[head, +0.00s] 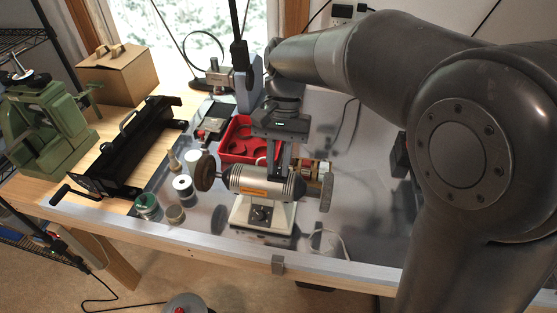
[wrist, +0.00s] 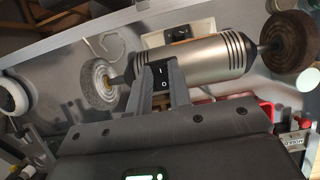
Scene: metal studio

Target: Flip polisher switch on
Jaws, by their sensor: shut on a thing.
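The polisher (head: 262,184) has a silver motor body with a round buffing wheel at each end, on a white base. In the wrist view its body (wrist: 208,62) runs across the upper middle. A black switch block marked I and O (wrist: 162,79) shows on its body between my fingers. My gripper (wrist: 159,72) is shut on this switch block, one finger on each side. In the head view my gripper (head: 276,164) reaches down behind the motor body, and the switch is hidden there. I cannot tell which way the switch is set.
A red tray (head: 236,140) stands behind the polisher. Small jars and spools (head: 182,187) stand to its left. A black metal bending tool (head: 125,152) and a green machine (head: 45,125) are farther left.

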